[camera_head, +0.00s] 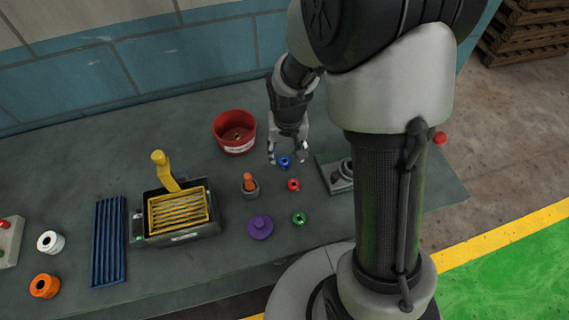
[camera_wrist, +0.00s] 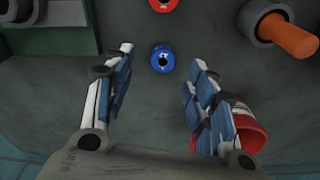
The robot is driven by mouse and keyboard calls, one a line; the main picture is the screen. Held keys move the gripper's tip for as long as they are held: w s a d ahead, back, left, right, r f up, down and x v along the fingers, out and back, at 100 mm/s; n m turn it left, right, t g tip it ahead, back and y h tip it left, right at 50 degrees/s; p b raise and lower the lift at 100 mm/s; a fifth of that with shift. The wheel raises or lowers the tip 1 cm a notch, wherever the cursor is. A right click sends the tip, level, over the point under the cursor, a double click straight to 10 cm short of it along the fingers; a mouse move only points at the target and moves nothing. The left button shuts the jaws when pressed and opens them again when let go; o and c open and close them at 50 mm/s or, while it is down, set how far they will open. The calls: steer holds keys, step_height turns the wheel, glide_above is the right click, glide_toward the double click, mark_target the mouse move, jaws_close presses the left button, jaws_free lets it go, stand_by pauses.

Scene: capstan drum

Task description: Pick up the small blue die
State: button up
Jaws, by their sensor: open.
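The small blue die (camera_head: 284,162) is a round blue piece with a dark hole in its middle, lying on the grey bench. In the wrist view the blue die (camera_wrist: 162,59) sits beyond the fingertips, roughly centred between them. My gripper (camera_head: 287,158) is open and empty, held above the bench by the blue die. In the wrist view the gripper's two fingers (camera_wrist: 160,54) are spread wide, with the die apart from both.
A red die (camera_head: 293,185) and a green die (camera_head: 299,219) lie nearby. A red bin (camera_head: 234,133) stands to the left, an orange-handled tool (camera_head: 249,184) in a grey holder closer in. A purple lidded piece (camera_head: 260,228) and a grey plate fixture (camera_head: 332,176) are also near.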

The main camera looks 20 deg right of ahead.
mark_target(285, 161)
steer(key=f+b, duration=0.1)
steer(key=f, duration=0.1)
steer(key=w+f+b, duration=0.1)
steer(key=f, duration=0.2)
steer(key=shift+a+f, duration=0.15)
steer(key=shift+c, duration=0.2)
jaws_close()
stand_by(0.3)
